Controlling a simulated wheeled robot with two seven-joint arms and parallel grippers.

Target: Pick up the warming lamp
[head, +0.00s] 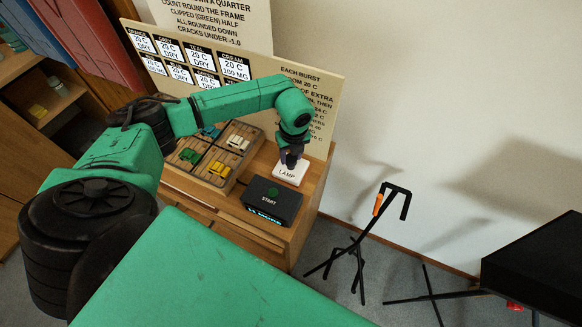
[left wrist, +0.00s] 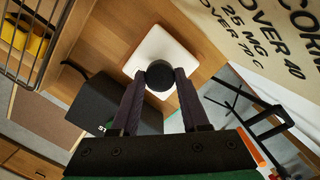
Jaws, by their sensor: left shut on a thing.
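The warming lamp, a dark round-topped piece (left wrist: 160,76), shows between the fingertips in the left wrist view. It stands over a white pad (left wrist: 163,52), which is marked LAMP in the head view (head: 290,173). My left gripper (head: 291,161) is above this pad at the right end of the wooden cabinet, and its fingers (left wrist: 158,84) are shut on the lamp. In the head view the gripper mostly hides the lamp. I cannot tell whether the lamp touches the pad. My right gripper is not in view.
A black START box (head: 272,200) sits just in front of the pad. A divided wooden tray (head: 216,158) with coloured pieces lies to the left. A lettered board (head: 325,95) stands behind. A black stand with an orange part (head: 378,205) is on the floor to the right.

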